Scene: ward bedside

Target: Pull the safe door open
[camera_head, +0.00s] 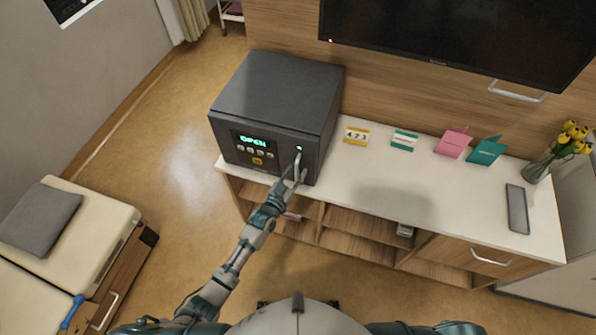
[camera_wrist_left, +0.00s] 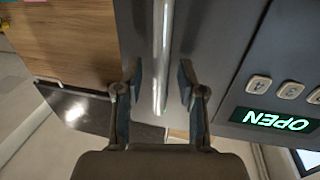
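The dark grey safe (camera_head: 280,85) stands on the left end of the white-topped cabinet. Its door (camera_head: 233,150) is closed, and its green display (camera_head: 253,140) reads OPEN. The upright metal handle (camera_head: 298,160) is at the right side of the door. My left gripper (camera_head: 290,177) is at the handle. In the left wrist view the handle (camera_wrist_left: 162,50) runs between the two open fingers (camera_wrist_left: 160,80), with a visible gap on each side. The display (camera_wrist_left: 278,120) and some keypad buttons show at the right there. My right gripper is not in view.
On the cabinet top (camera_head: 385,205) are a date block (camera_head: 356,136), several cards, a phone (camera_head: 517,208) and yellow flowers in a vase (camera_head: 540,165). Open shelves lie below. A bed (camera_head: 75,235) is at the left, with clear floor (camera_head: 180,180) between it and the safe.

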